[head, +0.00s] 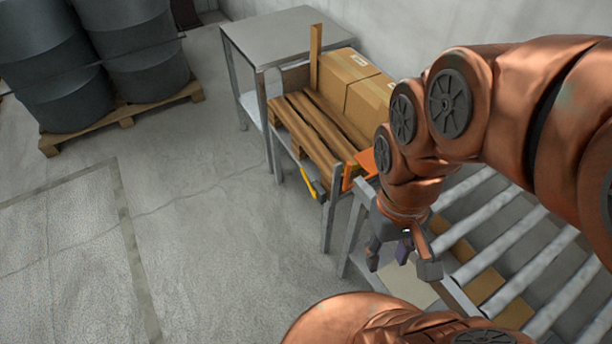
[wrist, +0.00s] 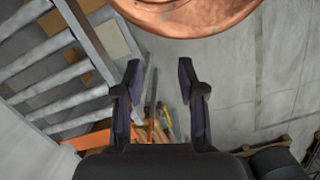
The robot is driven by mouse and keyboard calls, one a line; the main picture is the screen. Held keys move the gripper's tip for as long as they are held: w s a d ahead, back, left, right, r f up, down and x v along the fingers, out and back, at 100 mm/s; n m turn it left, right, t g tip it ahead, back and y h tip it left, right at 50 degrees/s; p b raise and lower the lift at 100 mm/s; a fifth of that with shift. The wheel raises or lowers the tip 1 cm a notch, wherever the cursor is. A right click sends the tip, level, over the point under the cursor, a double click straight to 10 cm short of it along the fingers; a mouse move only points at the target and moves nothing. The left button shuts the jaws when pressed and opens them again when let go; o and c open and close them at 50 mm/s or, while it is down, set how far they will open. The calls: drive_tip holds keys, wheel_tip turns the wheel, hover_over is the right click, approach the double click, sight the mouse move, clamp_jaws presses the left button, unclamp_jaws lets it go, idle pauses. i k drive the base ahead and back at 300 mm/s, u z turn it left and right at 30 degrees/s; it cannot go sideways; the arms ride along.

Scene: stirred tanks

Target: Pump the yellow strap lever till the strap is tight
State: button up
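The yellow strap lever (head: 308,183) hangs at the front side of the wooden pallet (head: 310,130), near its front corner. In the wrist view the yellow lever (wrist: 167,122) shows small, beyond and between the fingers. My gripper (head: 403,262) is right of the lever in the head view, above the roller conveyor's near edge, and apart from the lever. In the wrist view my gripper (wrist: 160,85) has its two fingers spread with nothing between them. The strap itself is too small to make out clearly.
Cardboard boxes (head: 368,100) stand on the pallet. An orange bracket (head: 367,161) is at its right end. The roller conveyor (head: 500,235) lies under my arm. A steel table (head: 290,38) stands behind. Dark drums (head: 130,50) are far left. The floor in front is clear.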

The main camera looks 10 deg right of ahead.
sight(307, 181)
drive_tip(key=z, duration=1.7)
drive_tip(key=k, duration=0.85)
drive_tip(key=u, duration=1.95)
drive_tip(key=i, duration=0.5)
drive_tip(key=z, duration=0.05)
